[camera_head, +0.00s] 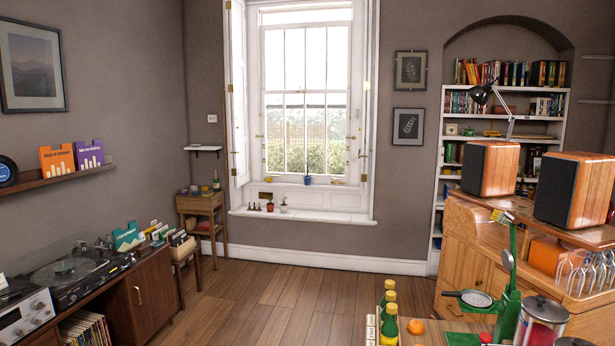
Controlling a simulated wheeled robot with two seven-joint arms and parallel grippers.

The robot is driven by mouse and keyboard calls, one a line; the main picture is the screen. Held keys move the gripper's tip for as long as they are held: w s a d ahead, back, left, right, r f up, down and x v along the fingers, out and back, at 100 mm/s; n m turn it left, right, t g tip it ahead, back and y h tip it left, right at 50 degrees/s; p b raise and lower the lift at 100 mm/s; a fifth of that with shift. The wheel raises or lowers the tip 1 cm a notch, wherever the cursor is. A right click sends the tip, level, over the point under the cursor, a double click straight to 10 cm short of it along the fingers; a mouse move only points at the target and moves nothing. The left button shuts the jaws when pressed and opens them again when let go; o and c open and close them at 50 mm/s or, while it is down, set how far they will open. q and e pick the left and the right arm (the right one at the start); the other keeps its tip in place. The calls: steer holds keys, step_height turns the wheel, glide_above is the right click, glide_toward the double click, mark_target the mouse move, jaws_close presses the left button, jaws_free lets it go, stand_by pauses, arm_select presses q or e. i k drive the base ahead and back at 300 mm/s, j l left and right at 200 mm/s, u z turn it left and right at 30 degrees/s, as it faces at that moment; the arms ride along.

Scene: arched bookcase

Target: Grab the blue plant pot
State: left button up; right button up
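A small blue pot (307,180) stands upright on the ledge at the foot of the window, across the room near the middle of the view. It is far away and looks tiny; a little green shows just above it. Neither of my grippers is in view.
The wooden floor (270,291) is open between me and the window. A record-player cabinet (151,290) is on the left, a small wooden side table (203,207) by the window. A wooden bureau (466,246) with speakers and a cluttered counter with bottles (388,322) are on the right.

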mark_target(306, 179)
steer(key=i+j, duration=0.15)
steer(key=j, duration=0.2)
steer(key=i+j+u, duration=0.1)
steer(key=j, duration=0.25)
steer(key=i+j, duration=0.25)
steer(key=i+j+z, duration=0.1)
steer(key=i+j, duration=0.3)
steer(key=i, duration=0.2)
steer(key=i+j, duration=0.45)
steer(key=i, duration=0.15)
steer(key=i+l+z, duration=0.25)
steer(key=i, duration=0.9)
steer(key=i+j+z, duration=0.1)
steer(key=i+z, duration=0.15)
steer(key=i, duration=2.1)
steer(key=i+l, duration=0.1)
steer(key=i, duration=1.1)
steer(key=j+u, duration=0.05)
